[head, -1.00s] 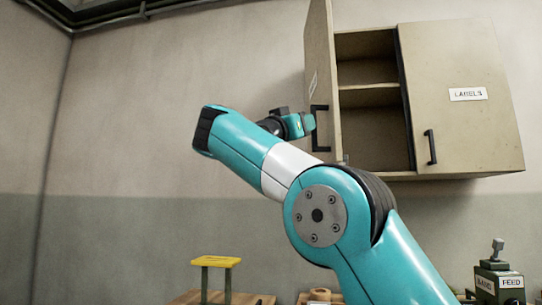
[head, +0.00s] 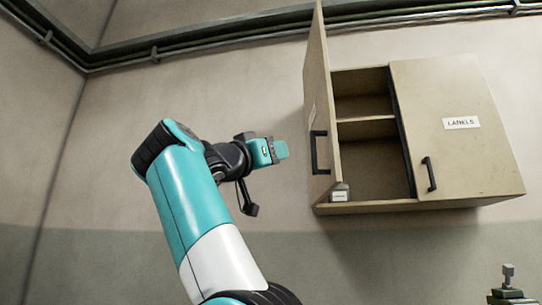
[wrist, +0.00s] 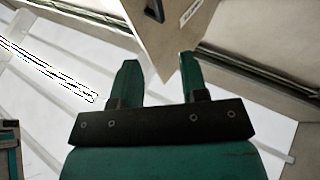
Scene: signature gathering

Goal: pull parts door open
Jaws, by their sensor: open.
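The left cabinet door (head: 319,90) stands swung out from the wall cabinet, at a steep angle to its front. Its black bar handle (head: 319,152) is near the lower edge. The label on this door is too oblique to read; the other door is marked LABELS, so this appears to be the parts door. My gripper (head: 283,149) is left of the door's outer face, apart from the handle. In the wrist view my gripper (wrist: 157,60) is open and empty, its fingers apart; the door (wrist: 172,40) with its handle (wrist: 155,9) shows beyond the fingertips.
The right door (head: 455,125), labelled LABELS, is shut. The open compartment shows a shelf (head: 365,128) and a small labelled item (head: 340,192) at the bottom. Pipes (head: 230,42) run along the upper wall. The wall left of my arm is clear.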

